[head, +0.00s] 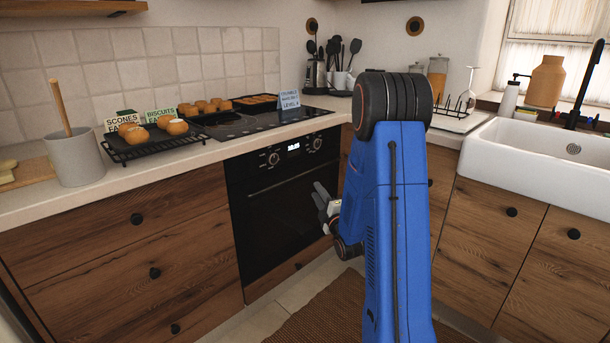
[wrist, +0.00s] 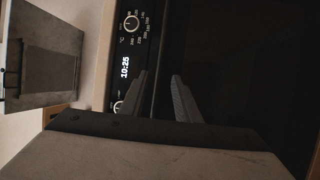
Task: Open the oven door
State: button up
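The oven (head: 285,200) is built in under the counter, and its dark glass door (head: 270,225) looks closed. A thin handle line (head: 285,181) runs across the top of the door. My gripper (head: 322,194) is in front of the right part of the door, below the control panel. In the wrist view my gripper (wrist: 163,84) shows two grey fingers with a gap between them, pointing toward the dark oven front (wrist: 240,65). I see nothing clearly held. Whether the fingers touch the door or handle cannot be told.
The control panel (head: 293,149) has knobs and a lit clock. Wooden drawers (head: 140,260) flank the oven on the left, and cabinets and a white sink (head: 545,160) are on the right. Trays of baked goods (head: 155,140) stand on the counter. A brown mat (head: 320,310) lies on the floor.

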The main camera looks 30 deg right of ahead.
aim_at(305, 173)
jog(key=x, duration=1.3)
jog(key=shift+w+r, duration=0.1)
jog(key=shift+w, duration=0.1)
grip_shut()
